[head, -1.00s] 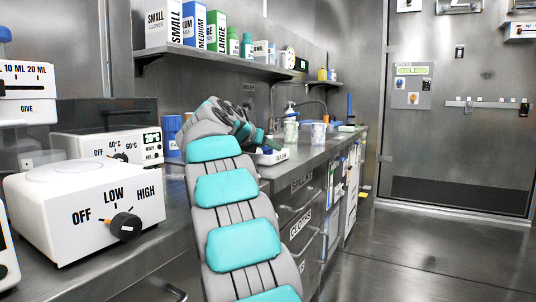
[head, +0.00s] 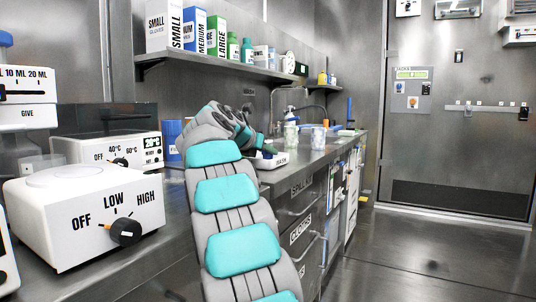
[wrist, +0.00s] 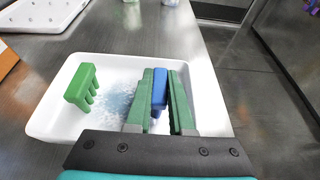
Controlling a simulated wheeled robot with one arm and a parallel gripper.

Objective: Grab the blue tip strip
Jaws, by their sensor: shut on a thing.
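The blue tip strip (wrist: 160,88) is between the two green fingers of my gripper (wrist: 163,76) in the wrist view. My gripper is shut on it, over the right part of a white tray (wrist: 47,122). The fingers hide much of the strip's sides, and I cannot tell whether its lower end touches the tray. A green tip strip (wrist: 79,84) with several prongs stands at the left in the same tray, apart from my gripper. In the head view the tray (head: 279,159) shows at the counter, partly behind my arm.
The tray sits on a steel counter (wrist: 120,35), close to its right edge. A white perforated rack (wrist: 40,14) lies at the upper left of the wrist view. Clear cups (head: 318,138) stand farther back on the counter. A white heater with a knob (head: 125,232) is at the left.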

